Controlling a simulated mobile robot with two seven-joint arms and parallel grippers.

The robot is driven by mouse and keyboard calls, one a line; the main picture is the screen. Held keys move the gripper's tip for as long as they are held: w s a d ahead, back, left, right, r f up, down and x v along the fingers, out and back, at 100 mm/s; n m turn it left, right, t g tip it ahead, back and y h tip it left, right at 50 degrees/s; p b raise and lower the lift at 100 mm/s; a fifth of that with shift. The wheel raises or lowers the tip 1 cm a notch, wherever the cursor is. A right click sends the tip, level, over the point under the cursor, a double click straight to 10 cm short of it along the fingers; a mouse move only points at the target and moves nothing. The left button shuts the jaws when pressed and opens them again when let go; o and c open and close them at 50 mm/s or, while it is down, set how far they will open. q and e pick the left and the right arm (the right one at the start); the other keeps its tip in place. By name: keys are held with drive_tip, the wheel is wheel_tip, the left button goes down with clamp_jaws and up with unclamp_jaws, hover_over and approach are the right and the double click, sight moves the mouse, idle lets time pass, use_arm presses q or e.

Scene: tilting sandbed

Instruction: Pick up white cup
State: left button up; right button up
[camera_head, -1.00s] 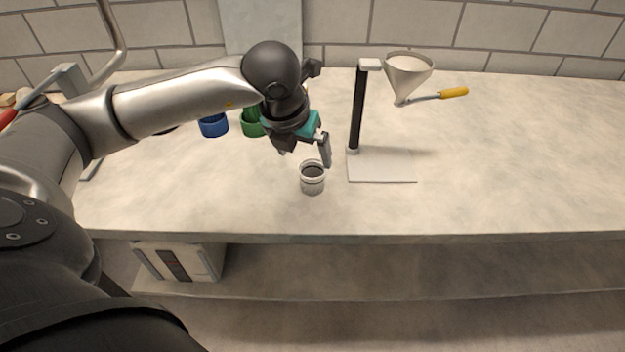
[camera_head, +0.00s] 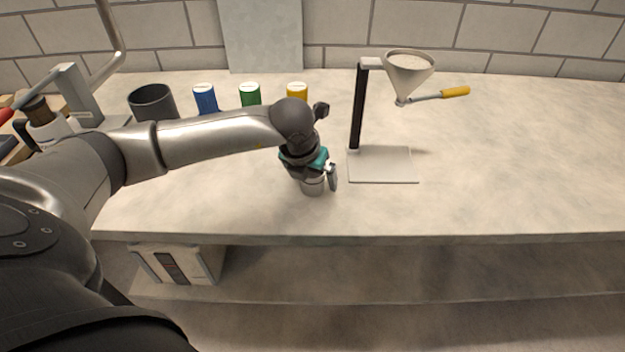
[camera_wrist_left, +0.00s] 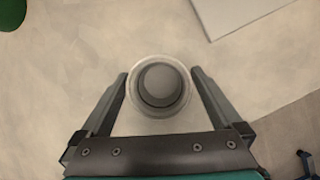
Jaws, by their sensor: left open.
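The white cup (camera_head: 313,187) stands upright on the counter near its front edge, its upper part hidden by my left gripper (camera_head: 317,182) in the head view. In the left wrist view the cup (camera_wrist_left: 160,87) is seen from above, with a pale rim and a dark grey inside. My left gripper also shows in that view (camera_wrist_left: 160,78). Its fingers are open, one on each side of the cup, with a narrow gap visible on both sides. My right gripper is not in view.
A stand with a white base (camera_head: 383,166) holds a funnel (camera_head: 408,73) with a yellow handle (camera_head: 455,92). Blue (camera_head: 205,98), green (camera_head: 250,94) and yellow (camera_head: 297,91) containers and a dark pot (camera_head: 152,102) stand behind my arm. The counter's right side is clear.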

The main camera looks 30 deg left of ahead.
use_arm(q)
drive_tip(key=c, duration=1.3)
drive_tip(key=shift+r, duration=0.1)
